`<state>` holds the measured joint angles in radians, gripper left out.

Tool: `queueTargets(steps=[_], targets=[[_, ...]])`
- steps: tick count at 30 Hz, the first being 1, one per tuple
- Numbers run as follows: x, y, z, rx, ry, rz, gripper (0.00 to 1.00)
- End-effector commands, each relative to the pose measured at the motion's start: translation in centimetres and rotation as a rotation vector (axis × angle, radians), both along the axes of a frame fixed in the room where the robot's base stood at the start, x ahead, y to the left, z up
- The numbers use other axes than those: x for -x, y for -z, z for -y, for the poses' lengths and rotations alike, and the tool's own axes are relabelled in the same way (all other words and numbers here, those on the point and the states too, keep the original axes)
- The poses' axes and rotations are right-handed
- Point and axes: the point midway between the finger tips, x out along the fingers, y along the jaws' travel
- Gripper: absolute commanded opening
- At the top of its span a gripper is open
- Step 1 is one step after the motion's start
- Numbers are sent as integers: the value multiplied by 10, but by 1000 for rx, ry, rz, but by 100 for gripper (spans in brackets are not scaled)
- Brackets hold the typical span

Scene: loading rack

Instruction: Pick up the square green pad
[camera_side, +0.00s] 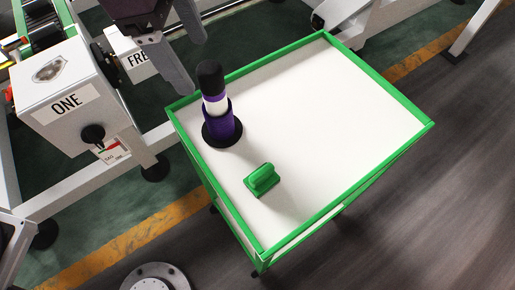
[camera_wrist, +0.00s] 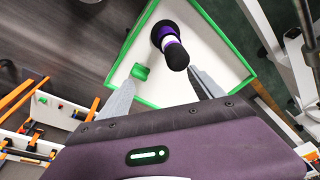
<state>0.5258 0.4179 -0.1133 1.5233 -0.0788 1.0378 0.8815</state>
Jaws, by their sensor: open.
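The green pad (camera_side: 262,180) sits on the white top of the green-rimmed cart (camera_side: 330,90), toward its near left side. It has a rounded raised grip along its top. In the wrist view the pad (camera_wrist: 140,71) lies beyond the left fingertip, apart from it. My gripper (camera_side: 180,55) is open and empty, up at the left of the cart and above its level. In the wrist view its two grey fingers (camera_wrist: 160,88) are spread wide, with nothing held between them.
A purple, white and black cylinder (camera_side: 218,105) stands upright on the cart between my gripper and the pad. A white machine box labelled ONE (camera_side: 65,95) is at the left. The right part of the cart top is clear.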

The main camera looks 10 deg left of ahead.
Motion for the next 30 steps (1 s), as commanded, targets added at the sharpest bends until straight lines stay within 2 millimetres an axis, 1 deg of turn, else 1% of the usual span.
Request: queueTargets(steps=[1,2,3,6,7,10,14,18,21,24,29,30], targets=[[7,33,36,-31,168,-24,76],[13,52,53,-54,272,-25,76],[24,77,72,-89,405,-22,76],[50,125,100,-165,665,-4,76],[55,134,105,-180,717,2,76],[63,153,111,-206,801,10,76],[64,171,111,-209,804,10,76],[65,197,115,-209,803,9,76],[64,213,115,-209,800,10,76],[64,219,115,-208,799,11,76],[64,219,115,-207,798,12,76],[64,219,115,-207,798,12,72]])
